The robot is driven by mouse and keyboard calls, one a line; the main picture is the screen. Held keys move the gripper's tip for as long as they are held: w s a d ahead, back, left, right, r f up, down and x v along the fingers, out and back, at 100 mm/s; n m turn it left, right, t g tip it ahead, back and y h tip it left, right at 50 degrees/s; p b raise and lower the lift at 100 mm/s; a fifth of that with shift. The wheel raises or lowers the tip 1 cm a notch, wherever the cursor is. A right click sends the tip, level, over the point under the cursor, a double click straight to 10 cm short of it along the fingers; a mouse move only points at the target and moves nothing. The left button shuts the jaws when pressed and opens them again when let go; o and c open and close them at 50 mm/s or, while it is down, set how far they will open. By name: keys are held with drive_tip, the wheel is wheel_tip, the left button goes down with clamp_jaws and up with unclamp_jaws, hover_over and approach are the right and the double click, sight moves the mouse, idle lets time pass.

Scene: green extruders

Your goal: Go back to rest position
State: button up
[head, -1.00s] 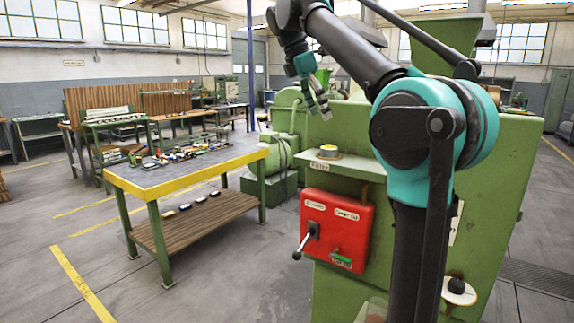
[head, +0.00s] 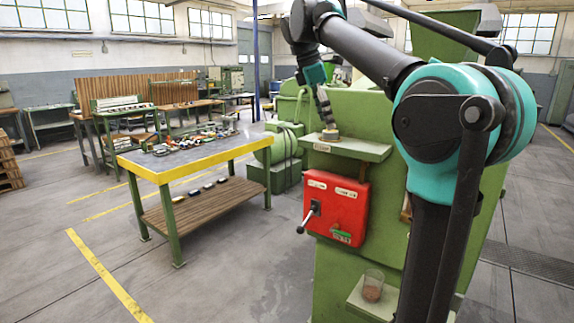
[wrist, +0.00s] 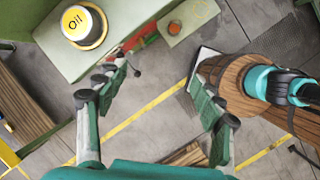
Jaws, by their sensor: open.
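My gripper (head: 325,108) hangs close to the upper shelf of the green machine (head: 377,200). In the wrist view my gripper (wrist: 158,75) has its two fingers wide apart, with nothing between them. An oil container (wrist: 82,24) with a yellow "Oil" top stands on the green shelf, left of and apart from the fingers in the wrist view. In the head view the oil container (head: 330,135) is small and lies just below the gripper. My arm hides part of the machine.
A red control box (head: 335,208) with a lever is on the machine front. A glass with reddish contents (head: 373,285) stands on a lower shelf. A workbench (head: 190,162) with several small parts stands left. The floor (head: 230,270) in front is clear.

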drive_tip(key=s+d+f+m+y, duration=0.1)
drive_tip(key=d+f+m, duration=0.15)
drive_tip(key=f, duration=0.55)
drive_tip(key=s+d+f+m+t, duration=0.1)
drive_tip(key=s+f+m, duration=0.15)
drive_tip(key=f, duration=0.55)
drive_tip(key=d+f+m+y, duration=0.1)
drive_tip(key=f+m, duration=0.3)
drive_tip(key=f, duration=0.3)
drive_tip(key=s+d+f+m+t+y, duration=0.1)
drive_tip(key=s+f+m, duration=0.3)
drive_tip(key=s+f, duration=0.4)
drive_tip(key=s+d+f+m, duration=0.2)
drive_tip(key=s+f+m, duration=0.3)
drive_tip(key=s+f, duration=0.4)
wheel_tip(320, 180, down, 6)
drive_tip(key=shift+s+d+f+m+t+y, duration=0.1)
drive_tip(key=shift+s+d+m+t+y, duration=0.2)
drive_tip(key=shift+d+t+y, duration=0.1)
drive_tip(key=shift+w, duration=0.1)
